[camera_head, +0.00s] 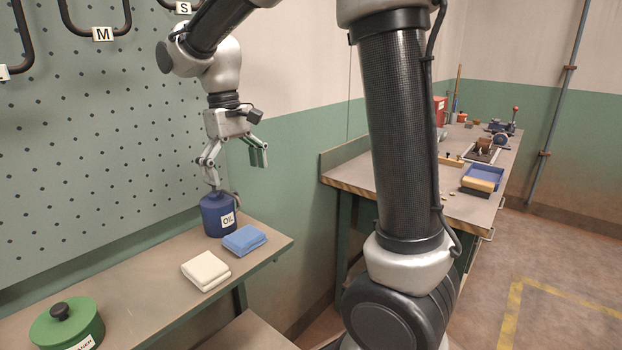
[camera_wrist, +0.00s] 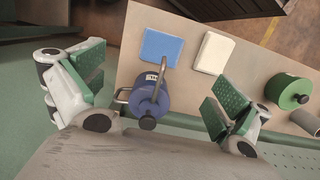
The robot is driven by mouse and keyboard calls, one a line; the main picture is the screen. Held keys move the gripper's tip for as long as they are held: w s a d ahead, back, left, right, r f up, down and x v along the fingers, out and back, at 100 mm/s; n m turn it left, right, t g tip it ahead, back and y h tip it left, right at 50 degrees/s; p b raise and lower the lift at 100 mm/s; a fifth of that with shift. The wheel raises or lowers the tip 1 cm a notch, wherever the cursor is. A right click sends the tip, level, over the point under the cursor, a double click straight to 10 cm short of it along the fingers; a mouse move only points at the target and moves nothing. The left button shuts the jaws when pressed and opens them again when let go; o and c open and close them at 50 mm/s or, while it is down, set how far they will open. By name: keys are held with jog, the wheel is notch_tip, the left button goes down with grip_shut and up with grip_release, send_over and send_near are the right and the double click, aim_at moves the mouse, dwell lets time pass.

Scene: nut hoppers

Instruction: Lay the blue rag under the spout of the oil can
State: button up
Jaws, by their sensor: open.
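A folded blue rag (camera_head: 244,240) lies flat on the shelf, just right of the blue oil can (camera_head: 219,216), near the shelf's right end. The can stands upright with an OIL label. In the wrist view the can (camera_wrist: 150,97) shows from above, and its thin grey spout reaches over the blue rag (camera_wrist: 160,46). My gripper (camera_head: 237,170) is open and empty above the can. In the wrist view its green-padded fingers (camera_wrist: 155,82) are wide apart on either side of the can, and neither touches the rag.
A folded cream cloth (camera_head: 206,270) lies beside the blue rag. A green lidded pot (camera_head: 68,325) stands farther left on the shelf (camera_head: 150,270). A pegboard (camera_head: 90,150) rises behind. A workbench (camera_head: 350,165) with tools stands at the right.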

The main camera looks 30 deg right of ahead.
jog(key=s+d+m+t, duration=0.1)
jog(key=s+d+t, duration=0.2)
jog(key=s+d, duration=0.4)
jog(key=s+d+r+m+t, duration=0.1)
jog(key=s+d+m+t, duration=0.1)
jog(key=s+d, duration=0.5)
jog(key=s, duration=0.6)
jog(key=shift+s+d+r+t, duration=0.15)
jog(key=shift+d+t, duration=0.15)
jog(key=shift+t, duration=0.1)
